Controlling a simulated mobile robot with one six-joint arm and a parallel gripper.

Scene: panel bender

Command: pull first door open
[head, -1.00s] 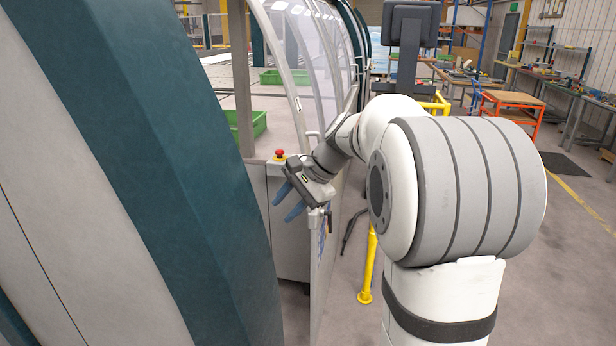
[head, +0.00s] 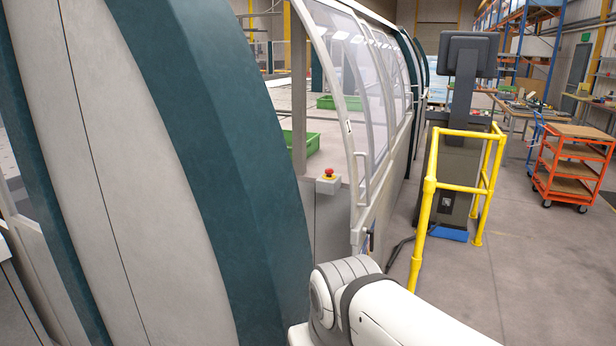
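The first door (head: 397,165) is a light grey framed panel with a curved clear window. It stands open, with a gap between its near edge and the teal machine column (head: 215,150). A slim grey vertical handle (head: 364,180) is on the door's outer side. My arm reaches in from the bottom edge, below and in front of the door. My gripper is not in view, so its hold and opening cannot be seen.
A red emergency stop button (head: 329,173) sits on a small box inside the gap. Green crates (head: 312,142) lie inside the machine. A yellow guard rail (head: 428,190) surrounds a dark control console (head: 462,110) to the right. An orange cart (head: 572,165) stands farther right. Floor between them is clear.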

